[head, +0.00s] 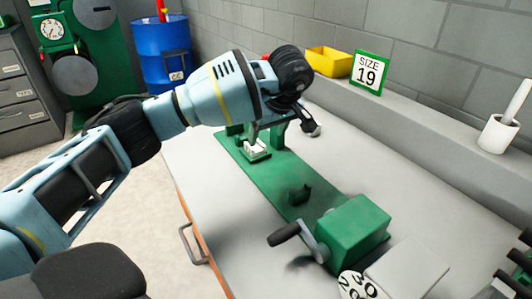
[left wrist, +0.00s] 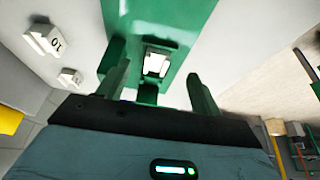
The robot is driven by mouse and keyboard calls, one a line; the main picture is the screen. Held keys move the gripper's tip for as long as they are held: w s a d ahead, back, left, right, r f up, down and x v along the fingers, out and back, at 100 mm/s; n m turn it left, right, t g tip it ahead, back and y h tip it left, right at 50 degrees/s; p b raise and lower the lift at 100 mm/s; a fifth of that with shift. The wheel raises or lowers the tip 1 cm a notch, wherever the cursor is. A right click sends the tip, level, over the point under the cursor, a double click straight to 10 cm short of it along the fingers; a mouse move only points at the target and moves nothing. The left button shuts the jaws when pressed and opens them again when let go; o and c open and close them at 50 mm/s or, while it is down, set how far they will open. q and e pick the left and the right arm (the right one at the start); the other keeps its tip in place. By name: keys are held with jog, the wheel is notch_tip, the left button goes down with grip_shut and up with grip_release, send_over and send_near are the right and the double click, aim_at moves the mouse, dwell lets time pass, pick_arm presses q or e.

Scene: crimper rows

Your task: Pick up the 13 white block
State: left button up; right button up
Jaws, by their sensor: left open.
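My left gripper (head: 283,127) is open above the far end of the green crimper bed (head: 272,183). In the left wrist view its two fingers (left wrist: 158,88) stand apart on either side of a white block (left wrist: 156,64) in a green holder. That block also shows in the head view (head: 256,147), just below the gripper; I cannot read a number on it. Two more white blocks lie on the grey surface in the left wrist view: a larger one (left wrist: 44,40) with a mark like 10, and a smaller one (left wrist: 70,78) whose mark is unclear.
A green crank box (head: 355,228) with a dark handle stands at the bed's near end. A blue barrel (head: 162,45) stands behind.

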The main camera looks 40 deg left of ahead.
aim_at(259, 151)
pick_arm(q)
jog(key=shift+x, duration=0.95)
jog(key=shift+a+x, duration=0.2)
jog(key=shift+x, duration=1.25)
jog(key=shift+a+x, duration=0.25)
jog(key=shift+x, duration=1.2)
jog(key=shift+w+r, duration=0.15)
jog(key=shift+r, duration=0.1)
jog(key=c, duration=1.1)
